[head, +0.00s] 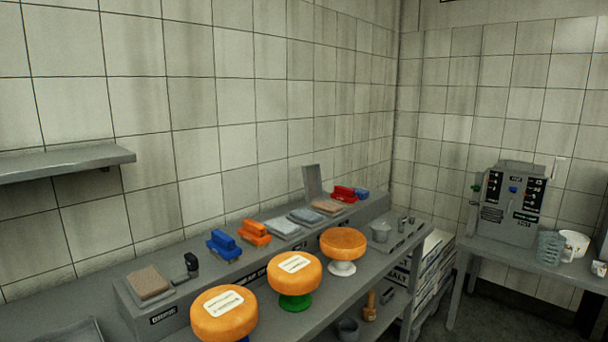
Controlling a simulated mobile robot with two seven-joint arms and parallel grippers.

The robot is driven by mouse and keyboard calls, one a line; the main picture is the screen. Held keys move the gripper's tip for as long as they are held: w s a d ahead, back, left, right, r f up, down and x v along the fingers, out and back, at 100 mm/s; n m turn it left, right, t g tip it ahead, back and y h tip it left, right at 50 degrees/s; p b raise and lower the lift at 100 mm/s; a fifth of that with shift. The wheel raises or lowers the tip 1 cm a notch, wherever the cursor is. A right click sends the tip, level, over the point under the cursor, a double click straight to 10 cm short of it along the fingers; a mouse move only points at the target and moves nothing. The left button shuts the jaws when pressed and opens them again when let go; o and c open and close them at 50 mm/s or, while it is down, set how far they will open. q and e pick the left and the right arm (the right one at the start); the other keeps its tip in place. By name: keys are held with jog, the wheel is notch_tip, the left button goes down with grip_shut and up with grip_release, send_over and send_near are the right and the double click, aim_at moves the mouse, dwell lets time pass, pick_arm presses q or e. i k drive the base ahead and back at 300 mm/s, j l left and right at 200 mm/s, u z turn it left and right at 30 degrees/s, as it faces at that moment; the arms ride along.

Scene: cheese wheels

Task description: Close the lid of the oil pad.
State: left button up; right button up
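An upright grey lid (312,183) stands open toward the far end of the long grey raised ledge. In front of its foot lies a small brownish pad (326,207) in a shallow grey tray, which looks like the pad this lid belongs to. I cannot read a label marking it as the oil pad. Another brownish pad (149,282) sits at the near left end of the ledge, with no raised lid visible. Neither of my grippers is in view.
Three orange cheese wheels (224,312) (294,273) (343,243) stand on stands before the ledge (190,306). Blue (223,244), orange (255,232) and red (344,194) blocks and grey flat pads (282,229) line it. A control machine (507,203) stands on the right table.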

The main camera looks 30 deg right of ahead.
aim_at(312, 174)
jog(key=u, duration=0.75)
jog(key=l+u, duration=0.15)
jog(key=l, duration=0.15)
jog(key=k+l+u, duration=0.25)
jog(key=l+u, duration=0.3)
jog(key=k+l+u, duration=0.25)
jog(key=u, duration=0.15)
jog(key=k+l+u, duration=0.25)
jog(key=l+u, duration=0.2)
jog(key=k+l+u, duration=0.15)
jog(key=k+u, duration=0.3)
jog(key=k+l+u, duration=0.15)
jog(key=k+u, duration=0.3)
jog(key=k, duration=1.2)
jog(key=k+l+z, duration=0.2)
jog(key=k, duration=0.35)
jog(key=k+z, duration=0.25)
jog(key=k, duration=0.25)
jog(key=k+l+z, duration=0.2)
jog(key=k, duration=0.3)
jog(key=l, duration=0.1)
